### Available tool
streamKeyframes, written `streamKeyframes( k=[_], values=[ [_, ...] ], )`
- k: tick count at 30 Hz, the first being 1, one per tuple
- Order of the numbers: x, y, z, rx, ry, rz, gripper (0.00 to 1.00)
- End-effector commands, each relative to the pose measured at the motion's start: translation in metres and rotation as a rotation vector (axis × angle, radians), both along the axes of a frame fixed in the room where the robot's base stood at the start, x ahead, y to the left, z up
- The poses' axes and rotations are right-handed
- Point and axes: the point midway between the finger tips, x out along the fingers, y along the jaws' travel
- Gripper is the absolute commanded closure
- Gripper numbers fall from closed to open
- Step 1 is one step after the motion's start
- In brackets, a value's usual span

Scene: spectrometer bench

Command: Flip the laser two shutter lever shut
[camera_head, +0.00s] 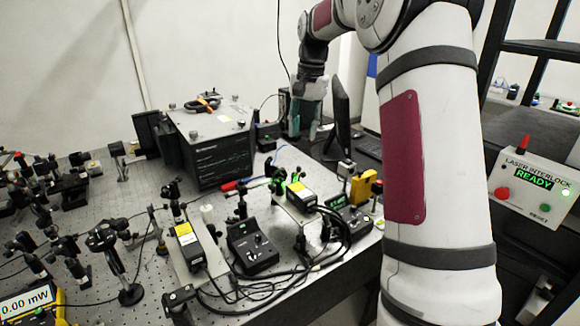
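Two small laser heads with yellow labels stand on the optical bench (285,262). One laser head (189,246) is left of centre and the other laser head (301,195) is right of centre. I cannot read which is laser two. A green glow shows at the front of the right head, beside small dark mounts (278,183). The shutter lever is too small to make out. My gripper (303,122) hangs at the back of the bench, beyond both heads and apart from them. Its fingers are small and partly blend with the background, so their opening is unclear.
Controller boxes (252,247) and (350,218) stand beside the heads, with loose black cables in front. A large dark instrument (212,145) and a monitor (341,112) stand behind. Optics posts crowd the left. An interlock box (533,185) reads READY; a meter (28,303) reads 0.00 mW.

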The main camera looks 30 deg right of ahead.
Motion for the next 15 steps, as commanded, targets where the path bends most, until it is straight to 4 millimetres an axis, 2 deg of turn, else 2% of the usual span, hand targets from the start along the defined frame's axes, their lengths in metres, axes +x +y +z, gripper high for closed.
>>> streamKeyframes(
  k=[15],
  values=[
    [0.005,0.006,-0.094,0.002,0.002,0.001,0.67]
  ],
)
